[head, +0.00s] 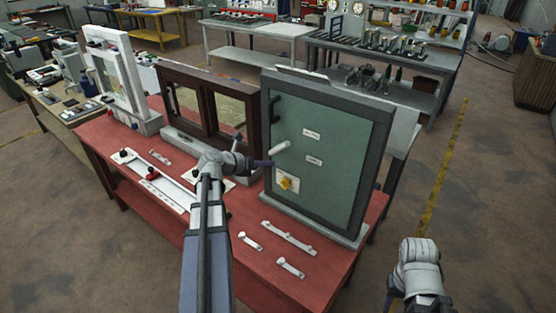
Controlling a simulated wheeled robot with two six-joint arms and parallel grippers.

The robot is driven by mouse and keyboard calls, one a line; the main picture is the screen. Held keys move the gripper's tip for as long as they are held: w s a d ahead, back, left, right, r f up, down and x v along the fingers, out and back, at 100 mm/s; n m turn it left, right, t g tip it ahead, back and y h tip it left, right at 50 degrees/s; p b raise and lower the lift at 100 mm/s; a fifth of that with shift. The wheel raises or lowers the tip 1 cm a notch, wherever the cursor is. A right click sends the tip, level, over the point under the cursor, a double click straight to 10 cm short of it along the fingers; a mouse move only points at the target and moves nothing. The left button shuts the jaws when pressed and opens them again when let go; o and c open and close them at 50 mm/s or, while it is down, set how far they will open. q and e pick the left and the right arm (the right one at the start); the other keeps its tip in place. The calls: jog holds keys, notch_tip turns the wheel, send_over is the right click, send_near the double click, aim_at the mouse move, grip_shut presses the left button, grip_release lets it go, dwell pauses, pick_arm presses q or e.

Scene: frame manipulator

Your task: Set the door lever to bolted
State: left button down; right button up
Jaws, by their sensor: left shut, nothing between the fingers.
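The door is a green panel (340,143) in a dark frame, standing upright on the red table. Its lever (280,148) is a pale bar near the left edge, tilted slightly with its right end higher. Two small white labels, an upper one (312,134) and a lower one (314,160), sit right of it; I cannot read them. My left gripper (267,163) is shut and empty, just below and left of the lever. I cannot tell whether its tips touch the lever or door. My right arm shows at the lower right, but its fingers are not visible.
A yellow knob (285,183) is on the door below the lever. A brown-framed window (195,100) and a white frame (112,78) stand left. Loose handles (288,238) and a white slide rail (158,178) lie on the red table (215,262). Floor right of the table is open.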

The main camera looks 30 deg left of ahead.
pick_arm(q)
jog(key=v, duration=0.2)
jog(key=shift+s+a+r+p, duration=0.1)
jog(key=shift+s+a+p, duration=0.15)
jog(key=shift+s+p, duration=0.1)
dwell(0.4)
